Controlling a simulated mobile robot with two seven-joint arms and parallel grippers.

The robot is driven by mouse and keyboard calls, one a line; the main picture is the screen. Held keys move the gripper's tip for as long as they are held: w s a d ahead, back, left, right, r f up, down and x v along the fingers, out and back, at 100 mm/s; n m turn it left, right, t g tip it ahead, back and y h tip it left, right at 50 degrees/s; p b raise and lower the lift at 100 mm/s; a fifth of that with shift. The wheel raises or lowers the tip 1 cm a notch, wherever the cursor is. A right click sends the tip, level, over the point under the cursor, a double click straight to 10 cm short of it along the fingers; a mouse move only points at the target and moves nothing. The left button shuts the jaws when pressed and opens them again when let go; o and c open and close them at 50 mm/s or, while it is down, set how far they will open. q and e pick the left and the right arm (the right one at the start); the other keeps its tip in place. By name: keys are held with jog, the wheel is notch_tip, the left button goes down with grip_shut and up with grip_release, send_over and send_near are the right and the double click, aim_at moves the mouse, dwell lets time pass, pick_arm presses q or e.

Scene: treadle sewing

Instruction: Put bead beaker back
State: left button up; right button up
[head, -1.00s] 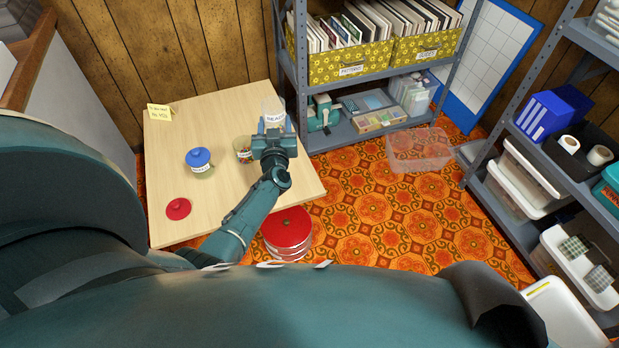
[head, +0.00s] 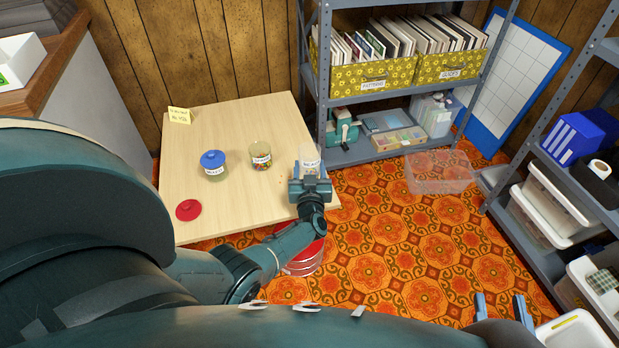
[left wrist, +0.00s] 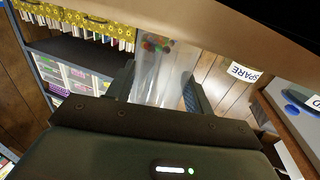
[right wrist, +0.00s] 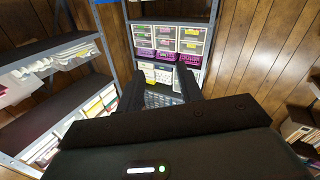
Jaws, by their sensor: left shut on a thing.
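The bead beaker (head: 309,154) is clear with a white label and looks upright. My left gripper (head: 310,172) is shut on it, near the right front edge of the table. In the left wrist view the clear beaker (left wrist: 160,80) sits between the fingers. Coloured beads show at its far end; I cannot tell whether they are inside or behind it. An open labelled jar (head: 260,157) with coloured beads stands on the table, left of the beaker and apart from it. My right gripper (head: 500,306) is open and empty at the lower right, away from the table.
A red round tin (head: 305,258) stands on the floor below. A grey shelf (head: 375,93) stands behind, a clear bin (head: 438,172) on the floor.

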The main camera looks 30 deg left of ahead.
pick_arm(q)
jog(key=shift+f, duration=0.8)
pick_arm(e)
jog(key=shift+s+a+n+t+y, duration=0.15)
jog(key=shift+a+n+t+y, duration=0.15)
jog(key=shift+n+y, duration=0.15)
pick_arm(q)
jog(key=shift+f+b, duration=0.15)
jog(key=shift+b, duration=0.25)
jog(key=o, duration=1)
pick_arm(e)
jog(key=shift+a, duration=0.1)
